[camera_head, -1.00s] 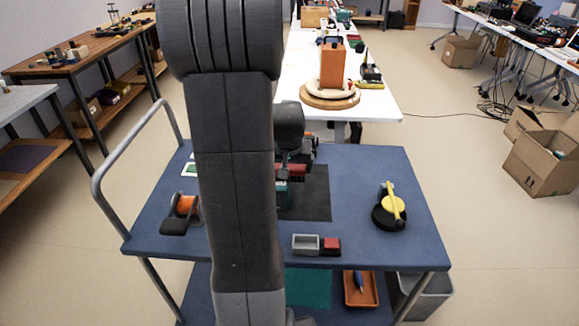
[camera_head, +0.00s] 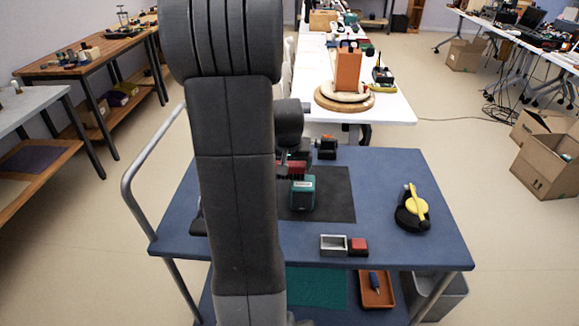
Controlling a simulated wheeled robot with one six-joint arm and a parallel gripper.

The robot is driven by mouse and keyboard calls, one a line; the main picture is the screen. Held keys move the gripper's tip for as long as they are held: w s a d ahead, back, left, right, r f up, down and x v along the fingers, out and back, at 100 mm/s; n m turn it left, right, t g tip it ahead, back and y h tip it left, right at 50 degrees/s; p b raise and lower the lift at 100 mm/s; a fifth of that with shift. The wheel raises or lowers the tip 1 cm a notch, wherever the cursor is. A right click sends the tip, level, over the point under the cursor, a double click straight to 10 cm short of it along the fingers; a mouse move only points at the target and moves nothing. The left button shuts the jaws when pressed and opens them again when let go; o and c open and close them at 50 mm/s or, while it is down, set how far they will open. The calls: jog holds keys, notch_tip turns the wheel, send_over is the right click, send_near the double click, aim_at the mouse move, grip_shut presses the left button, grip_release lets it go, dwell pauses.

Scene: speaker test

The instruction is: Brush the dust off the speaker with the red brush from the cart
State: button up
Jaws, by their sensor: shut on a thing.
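My gripper (camera_head: 285,158) is mostly hidden behind my own forearm. It is over the back part of the cart's blue top (camera_head: 380,172). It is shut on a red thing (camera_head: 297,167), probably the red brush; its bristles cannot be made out. An orange box-shaped thing (camera_head: 347,70), probably the speaker, stands upright on a round wooden base (camera_head: 330,103) on the white table beyond the cart. My gripper is well short of it. Dust on it is too small to tell.
On the cart are a teal box (camera_head: 302,193) on a dark mat (camera_head: 335,190), a black item (camera_head: 327,148), a grey tray (camera_head: 333,244), a red-topped block (camera_head: 359,246) and a yellow-and-black tool (camera_head: 416,207). Cardboard boxes (camera_head: 545,165) stand on the right floor. The cart's right-hand top is mostly clear.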

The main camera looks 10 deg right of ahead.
jog(key=shift+s+d+r, duration=0.1)
jog(key=shift+d+r, duration=0.15)
jog(key=shift+r, duration=0.65)
jog(key=shift+r+p, duration=0.35)
jog(key=shift+p, duration=0.2)
jog(key=shift+r+p, duration=1.55)
jog(key=shift+r, duration=0.6)
